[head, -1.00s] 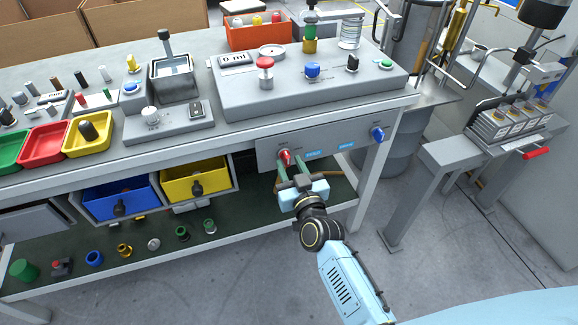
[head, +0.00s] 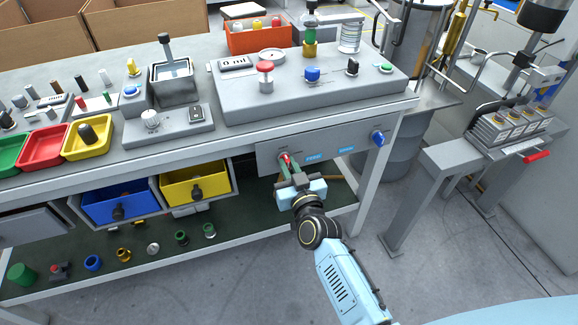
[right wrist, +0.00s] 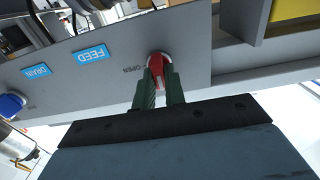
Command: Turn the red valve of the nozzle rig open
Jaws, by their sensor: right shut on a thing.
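The red valve (head: 286,158) sits at the left end of the grey panel (head: 326,146) under the bench top's front edge. My right gripper (head: 287,164) is shut on the valve handle, coming at it from the front and below. In the right wrist view the red valve (right wrist: 158,62) shows between the two green fingers (right wrist: 159,82), with its lower part hidden by them. The word OPEN is printed beside it on the panel. My left gripper is not in view.
A blue knob (head: 377,138) is at the panel's right end. Blue labels FEED (right wrist: 90,54) and DRAIN (right wrist: 36,71) are on the panel. A yellow drawer bin (head: 195,182) is left of my gripper, and a lower shelf (head: 225,232) with small fittings lies below.

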